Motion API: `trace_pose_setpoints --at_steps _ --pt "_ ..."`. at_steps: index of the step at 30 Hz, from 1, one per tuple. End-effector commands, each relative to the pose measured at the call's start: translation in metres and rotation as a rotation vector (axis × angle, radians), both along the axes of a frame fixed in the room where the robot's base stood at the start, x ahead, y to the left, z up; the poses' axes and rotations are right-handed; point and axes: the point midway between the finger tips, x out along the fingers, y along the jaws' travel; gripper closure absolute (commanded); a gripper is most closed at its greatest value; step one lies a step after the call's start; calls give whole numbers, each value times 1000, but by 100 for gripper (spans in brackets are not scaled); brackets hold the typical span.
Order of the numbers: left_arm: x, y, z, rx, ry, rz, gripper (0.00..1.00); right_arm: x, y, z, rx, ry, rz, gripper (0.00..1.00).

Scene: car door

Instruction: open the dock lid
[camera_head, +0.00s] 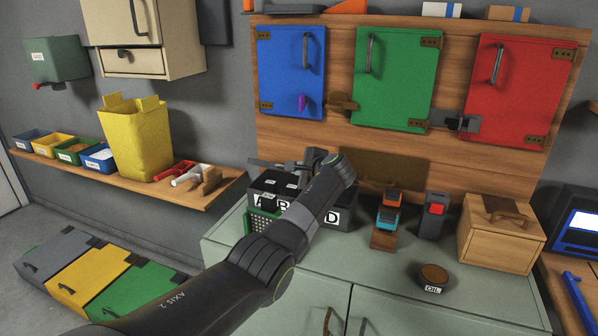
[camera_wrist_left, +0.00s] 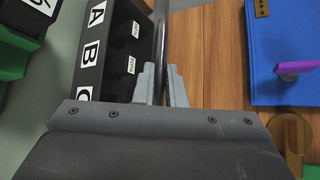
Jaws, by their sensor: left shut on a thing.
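The black dock (camera_head: 347,217) stands on the counter below the blue door, with white letter labels on its front; my left arm hides its middle. In the left wrist view the dock (camera_wrist_left: 108,42) shows labels A, B and part of C, and small labelled black blocks in its slots. My left gripper (camera_head: 284,163) is above the back of the dock. In the wrist view its fingers (camera_wrist_left: 160,72) are shut on a thin dark bar (camera_wrist_left: 161,30) running along the dock's back side. I cannot tell how far the lid is raised. My right gripper is not in view.
Blue (camera_head: 290,75), green (camera_head: 395,80) and red (camera_head: 515,90) doors hang on the wooden panel behind. Orange and teal blocks (camera_head: 388,218), a black device with a red button (camera_head: 433,215) and a wooden box (camera_head: 500,240) stand right of the dock. The front counter is mostly clear.

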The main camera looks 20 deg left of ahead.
Motion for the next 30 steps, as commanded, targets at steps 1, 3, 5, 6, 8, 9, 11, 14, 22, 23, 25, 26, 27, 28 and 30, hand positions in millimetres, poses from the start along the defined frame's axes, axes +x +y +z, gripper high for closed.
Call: trace_pose_setpoints --at_steps 1,3,5,6,8,9,11,14,22,23,25,26,27,28,30 --pt "0 0 1 -1 -2 0 100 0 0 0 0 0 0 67" --pt "0 0 1 -1 -2 0 100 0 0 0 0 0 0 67" --pt "0 0 1 -1 -2 0 100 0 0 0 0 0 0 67" --pt "0 0 0 -1 -2 0 100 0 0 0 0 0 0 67" --pt "0 0 0 -1 -2 0 83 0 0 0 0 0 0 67" --pt "0 0 0 -1 -2 0 78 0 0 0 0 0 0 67" --pt "0 0 0 -1 -2 0 70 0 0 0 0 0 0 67" --pt "0 0 0 -1 -1 -1 67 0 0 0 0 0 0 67" --pt "-1 -2 1 0 -1 -1 67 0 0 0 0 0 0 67" --pt "-2 -3 1 0 -1 -1 67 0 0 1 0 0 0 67" --pt "-4 -6 3 -1 -3 -3 67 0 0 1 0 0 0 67" --pt "-5 -8 4 -1 -4 -3 67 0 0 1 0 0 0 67" --pt "-8 -11 6 -1 -4 -3 67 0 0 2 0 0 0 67" --pt "-10 -13 7 -1 -3 -3 67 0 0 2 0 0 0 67" --pt "-15 -18 10 -2 -3 -2 67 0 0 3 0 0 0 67"
